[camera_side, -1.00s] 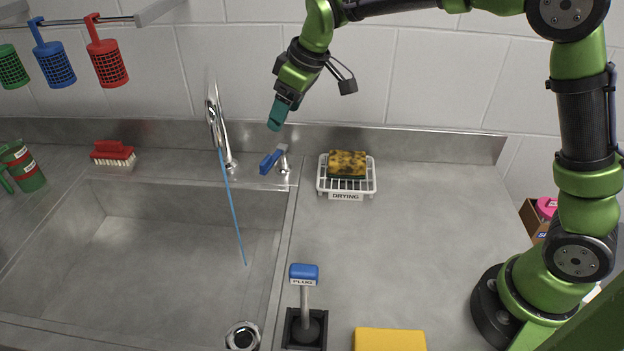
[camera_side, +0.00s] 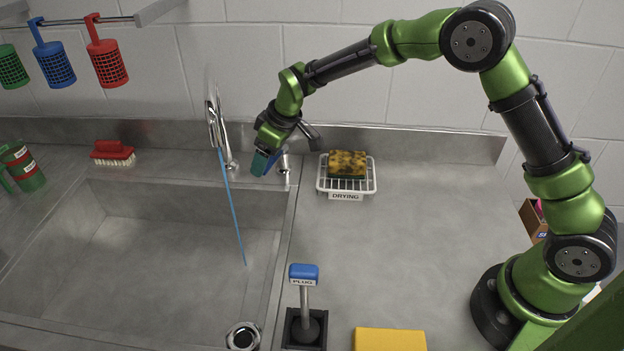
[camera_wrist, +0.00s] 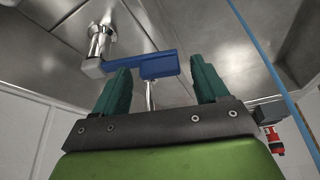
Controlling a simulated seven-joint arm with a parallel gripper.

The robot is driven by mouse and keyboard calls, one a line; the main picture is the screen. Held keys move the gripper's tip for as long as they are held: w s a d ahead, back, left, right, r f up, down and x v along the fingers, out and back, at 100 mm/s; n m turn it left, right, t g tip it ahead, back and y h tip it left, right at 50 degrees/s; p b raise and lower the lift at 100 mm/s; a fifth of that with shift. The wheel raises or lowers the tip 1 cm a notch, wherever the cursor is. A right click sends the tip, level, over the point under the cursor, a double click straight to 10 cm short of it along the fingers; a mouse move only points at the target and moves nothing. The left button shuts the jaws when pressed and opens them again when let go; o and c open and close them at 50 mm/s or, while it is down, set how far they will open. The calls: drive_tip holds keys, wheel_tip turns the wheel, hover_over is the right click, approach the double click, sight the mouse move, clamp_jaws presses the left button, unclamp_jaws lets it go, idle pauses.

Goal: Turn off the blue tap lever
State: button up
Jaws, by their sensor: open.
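The blue tap lever (camera_wrist: 160,66) shows in the wrist view, joined to its chrome post (camera_wrist: 98,42). My gripper (camera_wrist: 163,80) is open, with its two teal fingers on either side of the lever's blue end. Whether a finger touches the lever I cannot tell. In the side view my gripper (camera_side: 262,162) is down at the tap and hides most of the lever; a bit of the blue lever (camera_side: 273,160) shows beside it. A thin blue stream (camera_side: 232,205) runs from the chrome faucet (camera_side: 217,125) into the sink.
The sink basin (camera_side: 110,225) lies to the left. A white drying rack (camera_side: 325,186) with a sponge (camera_side: 347,164) stands close on the right. A plug lever (camera_side: 304,275) and a yellow block (camera_side: 389,340) are in front. The counter (camera_side: 430,240) between is clear.

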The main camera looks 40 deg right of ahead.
clamp_jaws()
drive_tip(key=shift+s+d+n+g+y, duration=0.25)
drive_tip(key=shift+s+d+n, duration=0.25)
drive_tip(key=shift+n, duration=0.4)
drive_tip(key=shift+s+d+n+g+y, duration=0.15)
drive_tip(key=shift+s+d+n+y, duration=0.25)
drive_tip(key=shift+n, duration=0.5)
unclamp_jaws()
drive_tip(key=shift+a, duration=0.1)
drive_tip(key=v, duration=1.7)
drive_tip(key=shift+s, duration=0.1)
